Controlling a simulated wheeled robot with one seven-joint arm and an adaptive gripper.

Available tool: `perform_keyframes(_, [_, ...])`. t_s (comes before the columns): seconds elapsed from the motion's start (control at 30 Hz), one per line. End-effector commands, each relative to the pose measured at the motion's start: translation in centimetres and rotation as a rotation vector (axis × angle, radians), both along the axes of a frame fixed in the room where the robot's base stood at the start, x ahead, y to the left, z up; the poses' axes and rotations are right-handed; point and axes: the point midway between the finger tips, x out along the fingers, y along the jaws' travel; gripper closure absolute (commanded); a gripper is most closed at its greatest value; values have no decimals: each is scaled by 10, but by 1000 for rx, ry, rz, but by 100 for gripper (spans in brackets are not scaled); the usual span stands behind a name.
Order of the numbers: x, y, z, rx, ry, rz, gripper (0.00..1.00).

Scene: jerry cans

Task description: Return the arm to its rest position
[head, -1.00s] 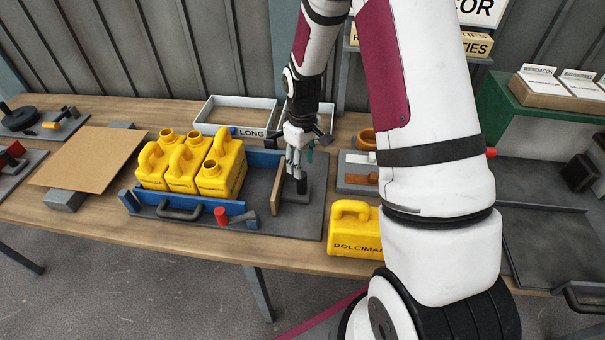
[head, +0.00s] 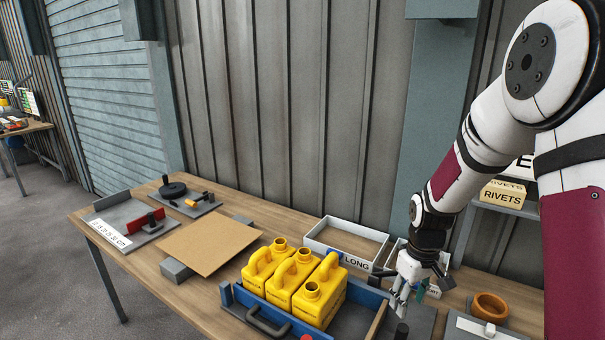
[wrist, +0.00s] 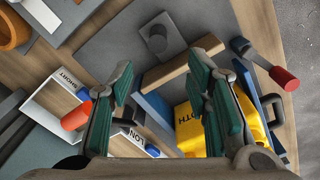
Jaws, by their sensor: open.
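My gripper (head: 402,300) is open and empty, with its fingers pointing down just right of the yellow jerry cans. In the wrist view its green-padded fingers (wrist: 164,65) are spread apart. Three yellow jerry cans stand upright side by side in a blue-sided tray: the left can (head: 262,264), the middle can (head: 288,280) and the right can (head: 321,294). In the wrist view a yellow can (wrist: 188,130) shows partly behind the right finger. The tray's blue wall (head: 368,298) lies between the cans and my gripper. My arm comes down from the upper right.
A white bin marked LONG (head: 345,242) stands behind the tray, beside my gripper. A brown board (head: 212,245) lies on grey blocks to the left. An orange ring (head: 490,306) is at right. A red-tipped lever (wrist: 283,77) sits at the tray's edge. Corrugated wall stands behind.

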Motion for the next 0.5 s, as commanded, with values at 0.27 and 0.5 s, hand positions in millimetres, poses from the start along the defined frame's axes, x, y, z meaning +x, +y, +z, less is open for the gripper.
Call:
perform_keyframes(0.27, [-32, 24, 107, -22, -120, -77, 55])
perform_keyframes(0.5, [-79, 46, 176, -16, -221, -149, 55])
